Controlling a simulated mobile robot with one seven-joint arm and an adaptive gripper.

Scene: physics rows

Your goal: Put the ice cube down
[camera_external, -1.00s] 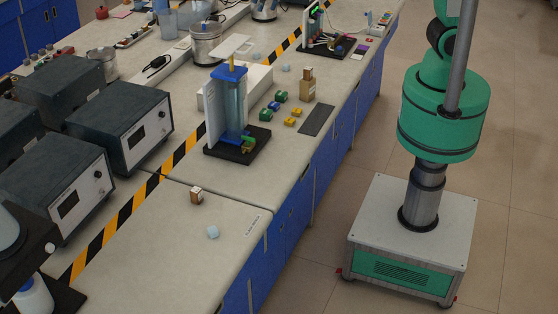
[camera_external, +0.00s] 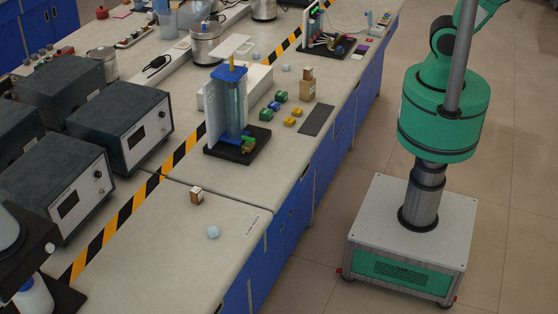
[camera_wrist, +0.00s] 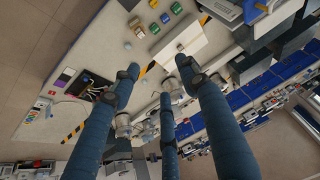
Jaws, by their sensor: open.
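Pale blue cubes that look like ice cubes lie on the bench. One cube (camera_external: 213,232) is on the near bench section, close to a small brown-and-white block. Another cube (camera_external: 285,68) lies farther back, and a fainter small one (camera_external: 256,56) is to its left. In the wrist view, a small pale cube (camera_wrist: 127,46) rests on the bench top. My gripper (camera_wrist: 160,76) has three dark blue fingers spread apart, with nothing held between them. It is above the bench and touches no cube that I can see. The external view does not show it.
A blue-topped clear cylinder apparatus (camera_external: 232,105) stands mid-bench. Dark instrument boxes (camera_external: 120,125) fill the left. The near bench section has clear room around its cube.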

